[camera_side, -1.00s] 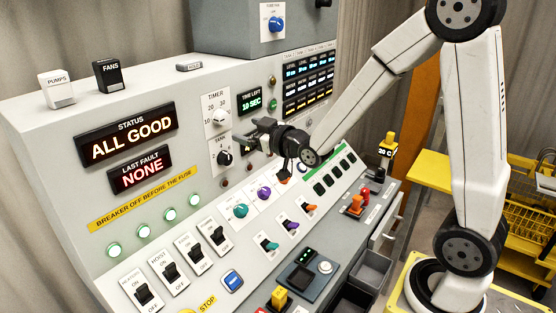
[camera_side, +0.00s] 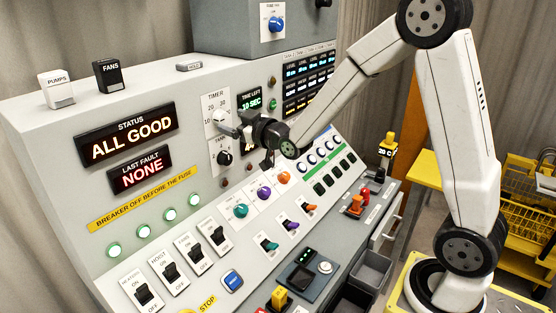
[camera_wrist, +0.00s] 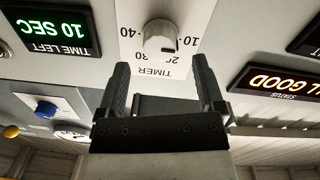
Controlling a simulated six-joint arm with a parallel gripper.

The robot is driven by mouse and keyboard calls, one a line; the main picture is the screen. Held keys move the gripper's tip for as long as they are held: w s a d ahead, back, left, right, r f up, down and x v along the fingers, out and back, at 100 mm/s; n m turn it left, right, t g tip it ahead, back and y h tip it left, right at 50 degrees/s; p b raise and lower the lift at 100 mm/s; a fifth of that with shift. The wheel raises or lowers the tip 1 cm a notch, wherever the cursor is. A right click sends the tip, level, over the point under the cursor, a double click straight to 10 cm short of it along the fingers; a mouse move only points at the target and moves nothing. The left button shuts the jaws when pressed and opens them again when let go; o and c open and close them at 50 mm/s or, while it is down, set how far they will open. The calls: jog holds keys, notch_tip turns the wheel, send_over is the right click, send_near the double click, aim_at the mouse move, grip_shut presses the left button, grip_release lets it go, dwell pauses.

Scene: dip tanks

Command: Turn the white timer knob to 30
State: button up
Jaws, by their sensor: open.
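The white timer knob (camera_side: 219,117) sits on a white TIMER plate (camera_side: 216,102) on the sloped panel. In the wrist view the knob (camera_wrist: 160,38) appears upside down, with marks 10, 20, 30 and 40 around it. Its exact pointer direction is hard to read. My gripper (camera_wrist: 161,64) is open and empty, its fingers on either side of the knob's line and the knob just beyond their tips. In the side view my gripper (camera_side: 234,129) is close to the knob's lower right. The TIME LEFT display (camera_side: 251,103) reads 10 SEC.
The black tank knob (camera_side: 224,158) is right below the timer plate. The STATUS display (camera_side: 131,138) reads ALL GOOD. Teal (camera_side: 240,210), purple (camera_side: 264,193) and orange (camera_side: 285,178) knobs lie lower on the panel.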

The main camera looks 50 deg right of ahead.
aim_at(225, 118)
jog(key=shift+w, duration=1.5)
grip_shut()
